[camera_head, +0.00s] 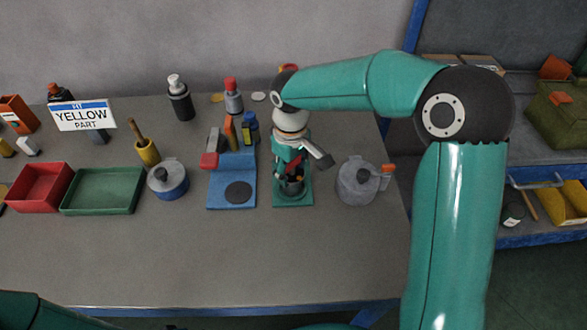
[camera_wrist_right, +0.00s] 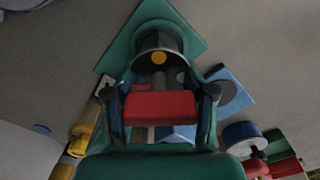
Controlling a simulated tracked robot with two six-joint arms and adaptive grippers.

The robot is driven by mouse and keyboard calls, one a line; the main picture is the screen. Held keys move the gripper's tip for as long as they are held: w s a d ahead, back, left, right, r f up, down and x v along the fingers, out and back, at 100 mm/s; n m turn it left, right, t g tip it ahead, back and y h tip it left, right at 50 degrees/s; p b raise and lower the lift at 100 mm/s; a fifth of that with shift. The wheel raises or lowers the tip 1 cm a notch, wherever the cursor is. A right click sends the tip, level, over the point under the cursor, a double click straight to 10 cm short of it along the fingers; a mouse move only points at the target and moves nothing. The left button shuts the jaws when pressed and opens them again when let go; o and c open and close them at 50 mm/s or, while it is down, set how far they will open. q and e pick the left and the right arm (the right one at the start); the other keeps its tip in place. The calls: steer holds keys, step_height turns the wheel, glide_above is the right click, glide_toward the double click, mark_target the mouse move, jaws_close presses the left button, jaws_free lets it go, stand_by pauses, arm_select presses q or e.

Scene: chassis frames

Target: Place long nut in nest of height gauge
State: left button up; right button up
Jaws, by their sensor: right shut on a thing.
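My right gripper (camera_head: 292,178) points down over the teal base plate (camera_head: 305,199) of a small fixture, which I take for the height gauge. A dark grey round cup (camera_head: 292,190), apparently its nest, stands on this plate right under the fingertips. In the right wrist view, the fingers (camera_wrist_right: 158,62) close in front of the grey cup on the teal plate (camera_wrist_right: 190,38). My left gripper is out of view.
A blue fixture (camera_head: 231,200) with a dark disc stands just left of the teal plate. A grey lidded pot (camera_head: 357,184) stands right. A blue pot (camera_head: 167,180), green tray (camera_head: 102,191) and red tray (camera_head: 39,187) lie further left. The table front is clear.

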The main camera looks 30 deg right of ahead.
steer(key=o, duration=1.5)
steer(key=shift+r, duration=0.1)
step_height(320, 180, up, 12)
steer(key=shift+f, duration=0.1)
